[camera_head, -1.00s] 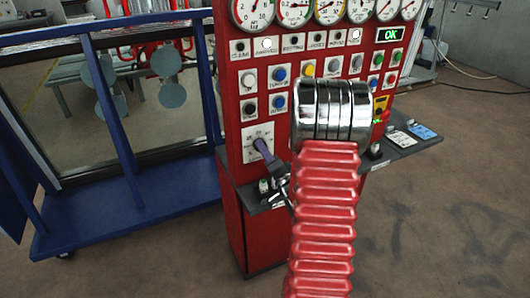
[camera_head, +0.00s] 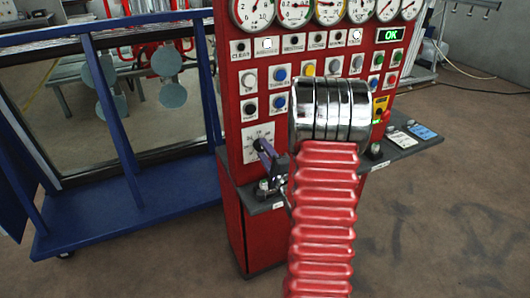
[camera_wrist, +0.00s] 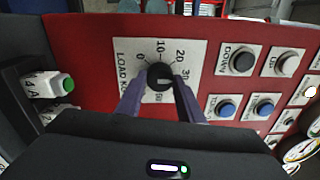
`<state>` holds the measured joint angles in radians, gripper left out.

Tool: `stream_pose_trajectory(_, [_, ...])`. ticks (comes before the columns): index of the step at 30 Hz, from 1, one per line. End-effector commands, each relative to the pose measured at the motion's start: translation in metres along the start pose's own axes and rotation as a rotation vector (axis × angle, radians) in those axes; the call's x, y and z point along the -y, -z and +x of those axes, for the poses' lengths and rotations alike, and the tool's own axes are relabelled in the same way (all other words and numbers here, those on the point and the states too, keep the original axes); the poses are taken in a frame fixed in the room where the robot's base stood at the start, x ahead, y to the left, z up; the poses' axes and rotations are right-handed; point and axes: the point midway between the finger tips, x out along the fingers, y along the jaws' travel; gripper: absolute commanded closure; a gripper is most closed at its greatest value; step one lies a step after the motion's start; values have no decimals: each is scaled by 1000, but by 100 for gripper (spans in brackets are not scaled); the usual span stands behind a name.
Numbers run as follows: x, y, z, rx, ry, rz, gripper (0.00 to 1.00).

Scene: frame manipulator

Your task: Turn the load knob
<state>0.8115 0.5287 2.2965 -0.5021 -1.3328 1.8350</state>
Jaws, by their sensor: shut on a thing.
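The load knob (camera_wrist: 158,72) is a small black round knob on a white plate (camera_wrist: 126,50) marked LOAD, with a scale reading 0, 10, 20 and 30. My gripper (camera_wrist: 160,81) has its two purple fingers on either side of the knob, shut on it, in the wrist view. The fingers hide the lower part of the plate. In the head view my gripper (camera_head: 261,146) reaches the white plate (camera_head: 250,142) on the left of the red panel; the knob itself is hidden there. I cannot clearly read where the knob points.
The red panel (camera_head: 235,120) carries several push buttons, with gauges (camera_head: 295,10) above and a green OK display (camera_head: 390,34). A grey shelf (camera_head: 405,143) juts out below. A button box with a green button (camera_wrist: 68,84) sits close left of my gripper. A blue frame (camera_head: 120,210) stands left.

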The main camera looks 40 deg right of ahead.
Motion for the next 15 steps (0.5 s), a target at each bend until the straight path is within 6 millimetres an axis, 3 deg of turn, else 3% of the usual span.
stream_pose_trajectory(7, [-3,5,-1,-13,-7,2,88])
stream_pose_trajectory(8, [-3,5,-1,-13,-7,2,65])
stream_pose_trajectory(15, [-2,2,-1,-7,-4,1,48])
